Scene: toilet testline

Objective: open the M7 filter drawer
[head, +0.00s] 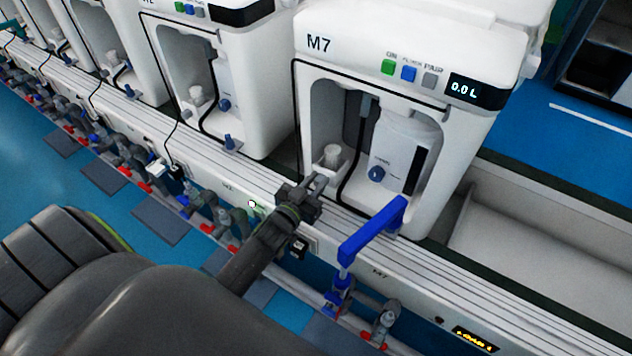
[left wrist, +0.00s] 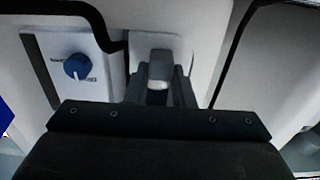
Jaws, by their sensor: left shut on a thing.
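The white M7 machine (head: 420,50) stands on the rail, with a recess in its front. The small filter drawer (head: 326,172) sits at the lower left of that recess, with a pale grip piece on it. My left gripper (head: 318,184) reaches up to the drawer's front. The fingers partly hide the drawer front, and I cannot tell how far out the drawer stands. My right gripper is not in view.
A blue knob (head: 376,174) is right of the drawer, and a black hose (head: 358,150) hangs between them. A blue angled handle (head: 374,232) projects in front of the machine, right of my gripper. Valves and pipes (head: 220,215) line the rail below.

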